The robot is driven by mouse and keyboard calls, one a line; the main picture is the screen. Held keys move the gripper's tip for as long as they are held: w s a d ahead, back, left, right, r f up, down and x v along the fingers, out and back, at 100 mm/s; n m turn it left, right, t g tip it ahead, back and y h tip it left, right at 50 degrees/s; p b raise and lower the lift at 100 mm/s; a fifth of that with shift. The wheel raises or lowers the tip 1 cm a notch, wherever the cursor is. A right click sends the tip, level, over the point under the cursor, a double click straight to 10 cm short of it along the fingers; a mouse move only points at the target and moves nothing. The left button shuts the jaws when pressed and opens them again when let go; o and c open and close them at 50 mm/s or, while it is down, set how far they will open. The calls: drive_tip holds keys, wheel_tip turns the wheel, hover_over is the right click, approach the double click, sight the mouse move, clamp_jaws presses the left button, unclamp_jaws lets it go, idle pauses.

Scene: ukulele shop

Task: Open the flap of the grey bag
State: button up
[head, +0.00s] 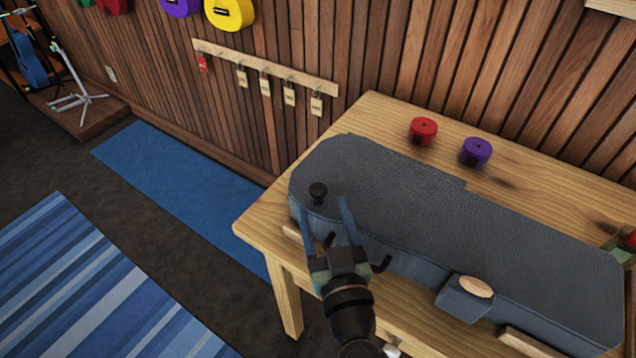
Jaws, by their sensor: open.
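The grey bag (400,198), a long padded case, lies on the wooden table. My gripper (322,203) is over the left front part of the bag. Nothing is held. I cannot tell whether the fingers touch the bag. My gripper hides a little of the bag's front side.
A red round object (423,130) and a purple one (476,152) stand on the table (375,112) behind the bag. A grey block with a wooden oval top (476,287) juts from the bag's front. A slatted wall rises behind; hooks with tags (265,86) hang left.

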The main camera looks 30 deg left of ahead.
sight(320, 198)
drive_tip(key=x, duration=0.5)
drive_tip(key=shift+w+a+p, duration=0.15)
drive_tip(key=shift+p, duration=0.2)
clamp_jaws()
idle(1.1)
